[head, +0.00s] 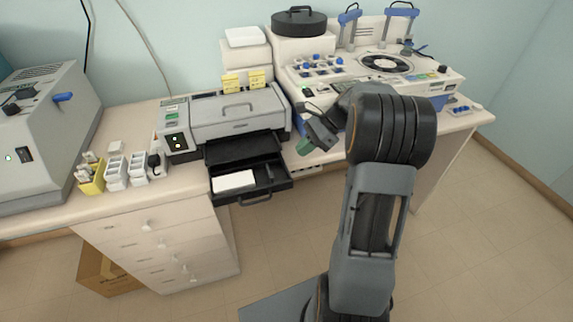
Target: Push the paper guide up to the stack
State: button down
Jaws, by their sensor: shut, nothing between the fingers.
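A grey printer (236,113) stands on the bench with its black paper tray (249,194) pulled out at the front. A white stack of paper (234,181) lies in the left part of the tray. The paper guide (269,173) seems to be the small dark upright piece right of the stack, with a gap between them; it is hard to make out against the black tray. My gripper (305,146) is above the bench, right of the printer and up and to the right of the tray, apart from the guide. It is shut and empty; my wrist partly hides it.
A large white staining machine (450,82) stands at the back right, close behind my wrist. White racks (116,170) and a yellow holder (91,180) with slides stand left of the printer. The tray overhangs the bench's front edge, with free floor before it.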

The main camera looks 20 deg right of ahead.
aim_at(269, 173)
jog(key=x, duration=0.9)
jog(key=shift+a+f+p, duration=0.2)
jog(key=shift+f+p, duration=0.1)
jog(key=shift+f, duration=0.05)
